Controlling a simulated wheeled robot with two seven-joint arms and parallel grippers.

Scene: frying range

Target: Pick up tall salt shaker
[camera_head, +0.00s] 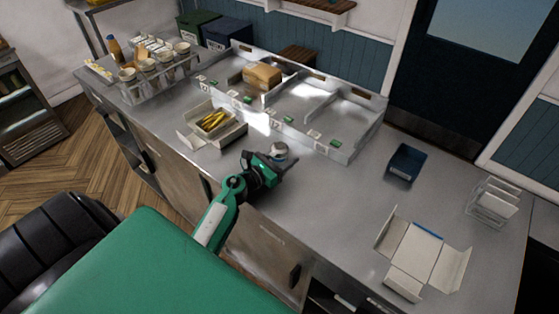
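A small round object with a pale, silvery top (279,149) stands on the steel counter at the middle of the head view. It may be the salt shaker, but its lower part is hidden behind my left gripper. My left gripper (283,167) is at the near side of this object, low over the counter's front part. Its dark fingers point right and away from me. I cannot tell whether they touch the object or how far apart they are. My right gripper is not in view.
A divided metal tray (345,155) runs along the counter's back with a bread loaf (262,75) in it. An open box of yellow items (214,121) stands left of the gripper. A dark blue bin (406,162), an open carton (418,252) and a wire rack (492,203) stand right.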

